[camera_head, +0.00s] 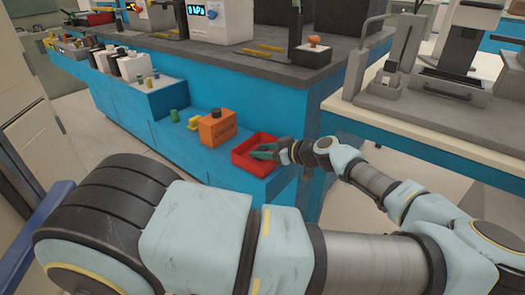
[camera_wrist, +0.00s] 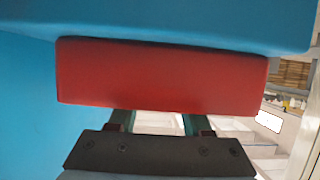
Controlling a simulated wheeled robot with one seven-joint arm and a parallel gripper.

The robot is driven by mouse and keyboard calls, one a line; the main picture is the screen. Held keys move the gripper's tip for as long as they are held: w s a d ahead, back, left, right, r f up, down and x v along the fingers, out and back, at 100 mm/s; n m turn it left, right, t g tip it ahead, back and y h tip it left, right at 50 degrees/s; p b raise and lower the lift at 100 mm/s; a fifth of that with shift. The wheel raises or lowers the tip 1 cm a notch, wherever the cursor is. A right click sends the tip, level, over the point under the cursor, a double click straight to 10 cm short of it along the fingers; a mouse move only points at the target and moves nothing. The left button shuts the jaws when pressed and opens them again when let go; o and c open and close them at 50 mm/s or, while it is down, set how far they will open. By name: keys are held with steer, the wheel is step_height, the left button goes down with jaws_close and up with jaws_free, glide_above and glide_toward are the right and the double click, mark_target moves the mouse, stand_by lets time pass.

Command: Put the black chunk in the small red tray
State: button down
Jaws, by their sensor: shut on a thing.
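The small red tray (camera_head: 241,160) sits on the low blue ledge near the middle of the head view. My gripper (camera_head: 265,151) reaches into it from the right, with its fingers low over the tray's inside. In the wrist view the tray's red outer wall (camera_wrist: 160,76) fills the middle and hides my fingertips. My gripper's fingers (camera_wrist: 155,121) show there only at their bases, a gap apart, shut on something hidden. The black chunk cannot be made out in either view; I take it to be what the fingers hold.
An orange container (camera_head: 217,131) stands left of the tray on the same ledge, with small yellow and green pieces beyond it. The grey-topped blue bench (camera_head: 230,60) rises behind. A white-topped table (camera_head: 430,135) with equipment stands close on the right.

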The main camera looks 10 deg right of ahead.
steer(key=shift+c, duration=1.7)
jaws_free()
steer(key=shift+f, duration=0.1)
steer(key=shift+s+d+r, duration=0.1)
steer(key=shift+r, duration=0.1)
steer(key=v, duration=1.1)
steer(key=shift+s+d, duration=0.25)
